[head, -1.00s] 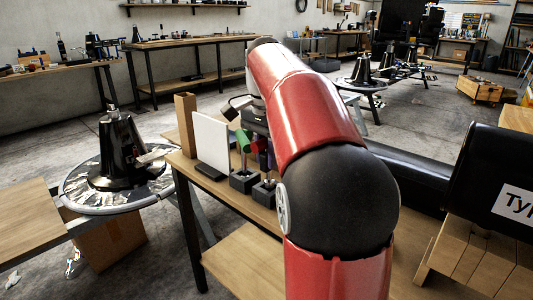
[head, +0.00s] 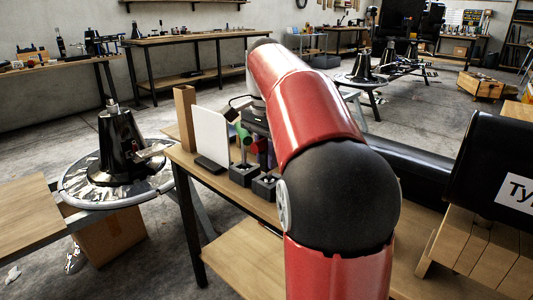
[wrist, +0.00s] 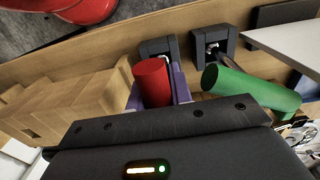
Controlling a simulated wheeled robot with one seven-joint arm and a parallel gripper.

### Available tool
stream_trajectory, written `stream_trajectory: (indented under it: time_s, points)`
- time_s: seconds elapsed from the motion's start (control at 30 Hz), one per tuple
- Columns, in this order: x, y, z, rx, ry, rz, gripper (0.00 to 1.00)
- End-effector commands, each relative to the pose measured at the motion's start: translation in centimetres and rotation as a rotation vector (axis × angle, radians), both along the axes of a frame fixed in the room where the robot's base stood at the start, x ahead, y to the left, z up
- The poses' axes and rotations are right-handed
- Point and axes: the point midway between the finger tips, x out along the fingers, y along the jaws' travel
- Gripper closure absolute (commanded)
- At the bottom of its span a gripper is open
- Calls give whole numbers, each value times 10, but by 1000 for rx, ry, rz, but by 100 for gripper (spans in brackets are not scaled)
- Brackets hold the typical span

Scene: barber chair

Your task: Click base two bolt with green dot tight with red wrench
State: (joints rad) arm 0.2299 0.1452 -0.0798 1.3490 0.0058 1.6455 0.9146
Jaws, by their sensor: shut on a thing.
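The red wrench's handle (wrist: 152,82) stands between the purple fingers of my gripper (wrist: 157,92) in the wrist view, and the gripper is shut on it. The wrench's lower end is hidden, so I cannot tell whether it still touches its holder. In the head view my arm hides most of the gripper. A black cone-shaped chair base (head: 118,148) stands on a round, shiny plate at the left. Another such base (head: 363,68) stands farther back. I cannot tell which is base two. No bolt with a green dot can be made out.
A green-handled tool (wrist: 250,88) is close to the right of my gripper. Dark holders (wrist: 215,45) stand on the wooden table beyond it. A white panel (head: 211,136) and a tall wooden box (head: 185,115) stand at the table's left end. A black padded piece (head: 495,165) is at the right.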

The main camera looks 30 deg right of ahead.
Motion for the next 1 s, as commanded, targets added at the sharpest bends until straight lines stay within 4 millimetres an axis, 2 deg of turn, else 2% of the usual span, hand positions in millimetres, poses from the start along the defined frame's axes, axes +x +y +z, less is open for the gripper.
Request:
stream_trajectory:
  time_s: [0.37,0.4,0.57,0.83,1.0]
  points:
    - [0,0,-1,-1,-1,0,100]
    - [0,0,-1,-1,-1,0,74]
    - [0,0,-2,-1,-1,0,53]
    - [0,0,-2,0,0,0,53]
    - [1,0,18,-1,-1,0,53]
